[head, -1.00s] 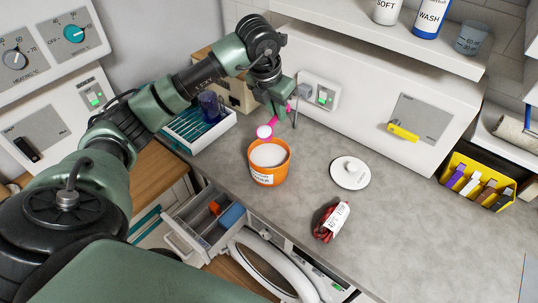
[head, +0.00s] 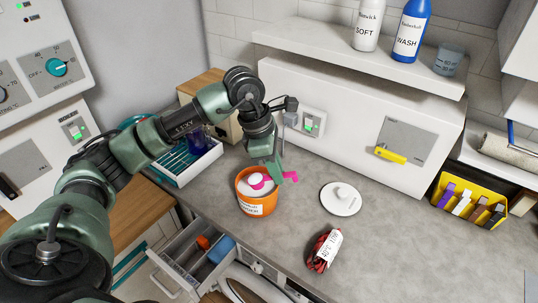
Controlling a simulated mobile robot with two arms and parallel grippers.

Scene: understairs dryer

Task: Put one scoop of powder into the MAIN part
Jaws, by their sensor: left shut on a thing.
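My left gripper (head: 276,174) is shut on a pink scoop and is low over the orange tub (head: 257,204). The scoop (head: 291,177) has its handle out to the right; its bowl is at the tub's mouth, over or in the white powder (head: 247,181). I cannot tell how deep it sits or how full it is. The washer's drawer (head: 180,268) is pulled out at the lower left, with compartments, an orange part (head: 203,242) and a blue part (head: 221,249). Its markings are not readable. My right gripper is not in view.
A white round lid (head: 341,198) and a red bag with a 40 °C label (head: 323,250) lie right of the tub. A white tray (head: 205,170) stands behind left. A yellow box (head: 452,205) is far right.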

